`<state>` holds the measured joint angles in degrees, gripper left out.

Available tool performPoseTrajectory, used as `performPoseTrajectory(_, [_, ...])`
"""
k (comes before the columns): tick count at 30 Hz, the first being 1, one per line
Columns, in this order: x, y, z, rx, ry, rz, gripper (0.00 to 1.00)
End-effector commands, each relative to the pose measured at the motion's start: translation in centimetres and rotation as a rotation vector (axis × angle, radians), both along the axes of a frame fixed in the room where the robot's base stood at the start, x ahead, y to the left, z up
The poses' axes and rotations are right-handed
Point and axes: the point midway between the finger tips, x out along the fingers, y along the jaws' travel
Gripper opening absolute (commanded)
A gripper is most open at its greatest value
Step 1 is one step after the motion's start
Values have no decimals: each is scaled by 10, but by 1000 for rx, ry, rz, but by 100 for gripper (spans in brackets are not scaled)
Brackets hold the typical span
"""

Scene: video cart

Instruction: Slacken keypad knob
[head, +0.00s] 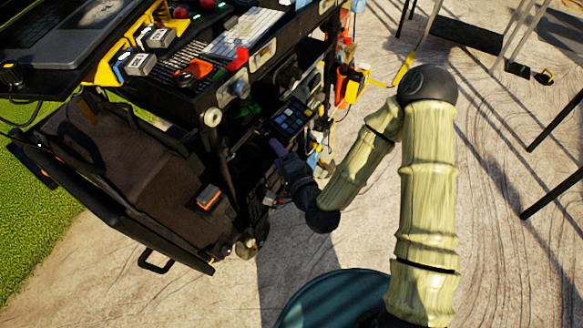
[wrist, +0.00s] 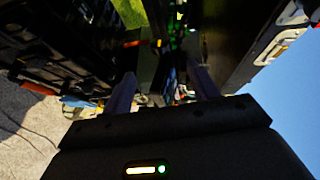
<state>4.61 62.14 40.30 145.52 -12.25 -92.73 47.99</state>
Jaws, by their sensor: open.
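The keypad (head: 292,119) is a small dark panel with lit blue and pale keys, tilted on the right part of the video cart (head: 222,150). No knob on it can be made out at this size. My gripper (head: 275,146) is in front of the cart, just below and left of the keypad in the head view. In the wrist view my gripper (wrist: 163,90) has its two purple-grey fingers spread apart with nothing held between them. Beyond the fingers lie dark, blurred cart parts, and the keypad cannot be picked out there.
An open black case (head: 130,190) juts out low at the left. A red and grey block (head: 208,197) sits at its edge. Orange and yellow gear (head: 350,84) hangs on the cart's right side. Thin dark stand legs (head: 555,125) are at far right. Paved floor (head: 500,200) is clear.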

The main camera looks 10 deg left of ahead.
Motion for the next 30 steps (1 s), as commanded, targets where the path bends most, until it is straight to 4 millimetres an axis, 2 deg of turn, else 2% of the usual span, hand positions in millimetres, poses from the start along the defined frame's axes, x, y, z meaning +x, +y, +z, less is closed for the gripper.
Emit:
performPoseTrajectory(2, [-8, -5, 7, 0, 6, 0, 59])
performPoseTrajectory(20, [-26, -20, 10, 0, 4, 0, 59])
performPoseTrajectory(30, [-49, -38, 10, 0, 4, 1, 59])
